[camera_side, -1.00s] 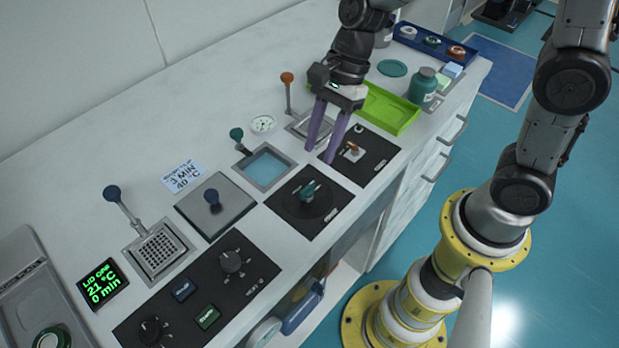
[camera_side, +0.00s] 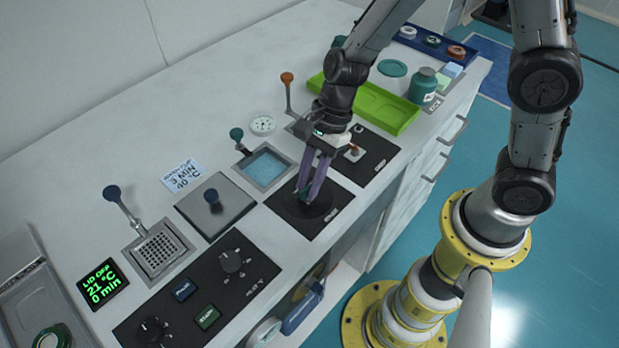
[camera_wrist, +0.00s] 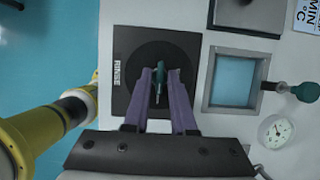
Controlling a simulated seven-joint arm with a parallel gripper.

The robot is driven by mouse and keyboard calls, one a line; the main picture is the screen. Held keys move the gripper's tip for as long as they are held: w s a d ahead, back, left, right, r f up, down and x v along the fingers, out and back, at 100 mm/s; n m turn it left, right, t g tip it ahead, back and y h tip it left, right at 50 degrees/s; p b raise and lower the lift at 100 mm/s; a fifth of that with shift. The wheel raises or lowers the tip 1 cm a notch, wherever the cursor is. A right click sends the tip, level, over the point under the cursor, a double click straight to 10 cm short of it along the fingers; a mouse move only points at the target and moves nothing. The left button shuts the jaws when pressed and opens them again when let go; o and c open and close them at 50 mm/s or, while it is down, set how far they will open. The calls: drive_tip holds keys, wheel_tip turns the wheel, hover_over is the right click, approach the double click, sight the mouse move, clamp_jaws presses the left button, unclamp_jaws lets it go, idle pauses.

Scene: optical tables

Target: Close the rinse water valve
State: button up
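The rinse valve is a teal handle (camera_wrist: 158,75) on a round black disc (camera_wrist: 139,57), set in a black panel marked RINSE (camera_side: 322,222). In the wrist view the handle lies between the two purple fingers of my gripper (camera_wrist: 160,78), near their tips. In the side view my gripper (camera_side: 308,192) reaches down over the valve and its fingers hide most of the handle. The fingers are close to the handle on both sides; I cannot tell whether they press on it. The rinse basin (camera_side: 245,171) with blue water sits behind the panel.
A teal-knobbed lever (camera_side: 237,136) and a round gauge (camera_side: 263,124) stand near the basin. A green tray (camera_side: 385,111) lies behind.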

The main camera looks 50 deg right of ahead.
clamp_jaws()
drive_tip(key=n+g, duration=0.1)
drive_tip(key=n, duration=0.2)
drive_tip(key=shift+w+n, duration=0.15)
drive_tip(key=shift+n, duration=0.25)
drive_tip(key=n+g, duration=0.1)
drive_tip(key=n, duration=0.1)
drive_tip(key=n+g+h, duration=0.1)
drive_tip(key=n, duration=0.1)
drive_tip(key=shift+w+a+n, duration=0.1)
drive_tip(key=shift+n, duration=0.2)
drive_tip(key=n, duration=0.2)
drive_tip(key=n+g+h, duration=0.1)
drive_tip(key=n, duration=0.1)
drive_tip(key=shift+a+n+h, duration=0.1)
drive_tip(key=shift+n+h, duration=0.2)
drive_tip(key=shift+a+n+g+h, duration=0.15)
drive_tip(key=shift+n+h, duration=0.3)
drive_tip(key=shift+n, duration=0.8)
drive_tip(key=shift+d+n+g+h, duration=0.15)
drive_tip(key=shift+n+h, duration=0.3)
drive_tip(key=shift+n, duration=0.8)
drive_tip(key=shift+a, duration=0.1)
